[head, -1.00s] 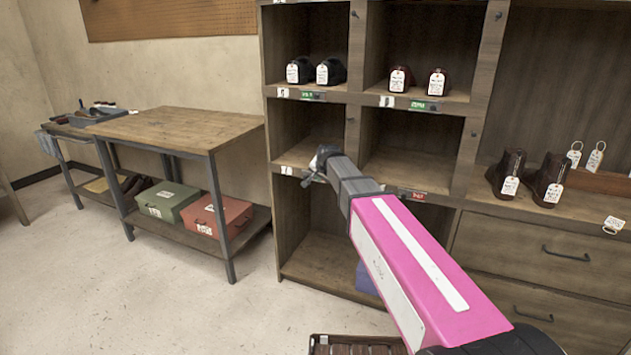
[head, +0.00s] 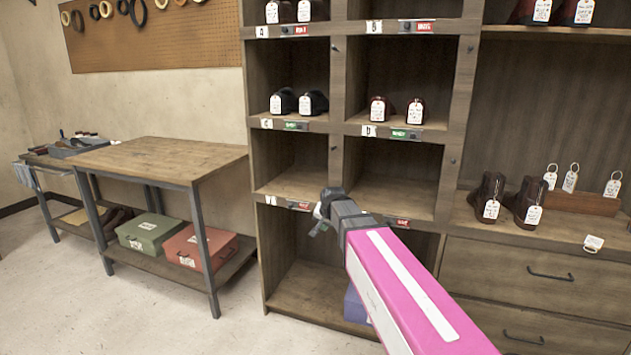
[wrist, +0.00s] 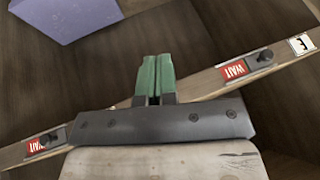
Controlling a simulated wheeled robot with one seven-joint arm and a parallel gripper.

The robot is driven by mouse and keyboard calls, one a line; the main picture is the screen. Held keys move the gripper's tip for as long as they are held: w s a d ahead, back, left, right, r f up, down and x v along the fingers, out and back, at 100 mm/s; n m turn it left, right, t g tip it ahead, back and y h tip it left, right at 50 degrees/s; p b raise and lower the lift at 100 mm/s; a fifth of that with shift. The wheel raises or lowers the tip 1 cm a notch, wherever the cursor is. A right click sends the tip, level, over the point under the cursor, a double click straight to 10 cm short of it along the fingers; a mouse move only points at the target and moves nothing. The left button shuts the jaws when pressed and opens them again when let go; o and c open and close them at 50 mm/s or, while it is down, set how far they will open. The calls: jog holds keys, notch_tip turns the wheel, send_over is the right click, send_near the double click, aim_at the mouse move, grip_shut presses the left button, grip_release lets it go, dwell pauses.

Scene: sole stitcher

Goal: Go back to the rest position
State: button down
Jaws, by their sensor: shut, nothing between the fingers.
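My gripper (head: 319,226) is at the end of my pink arm, in front of the lower cubbies of the wooden shelf unit (head: 338,150) in the head view. In the wrist view its green fingers (wrist: 153,78) are together, with nothing between them. Behind the fingers runs a shelf edge with red "WAIT" tags (wrist: 236,70). The gripper appears apart from the shelf, though the exact gap is hard to tell.
Cubbies hold tagged dark shoes (head: 299,103) and red-brown shoes (head: 396,110). A blue-purple box (head: 355,304) sits in the bottom cubby. Boots (head: 509,202) stand on the right counter. A wooden workbench (head: 165,160) with green and red boxes below is at left. The left floor is clear.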

jog(key=s+d+f+n+g, duration=0.2)
jog(key=s+d+f+g, duration=0.1)
jog(key=s+d+f, duration=0.5)
jog(key=s+d+f+n+g+h, duration=0.1)
jog(key=s+d+f+g, duration=0.1)
jog(key=s+d+f, duration=0.6)
jog(key=s, duration=0.6)
jog(key=shift+s+d+f+n+g+h, duration=0.2)
jog(key=shift+s+f+n+g+h, duration=0.1)
jog(key=shift+n+g, duration=0.1)
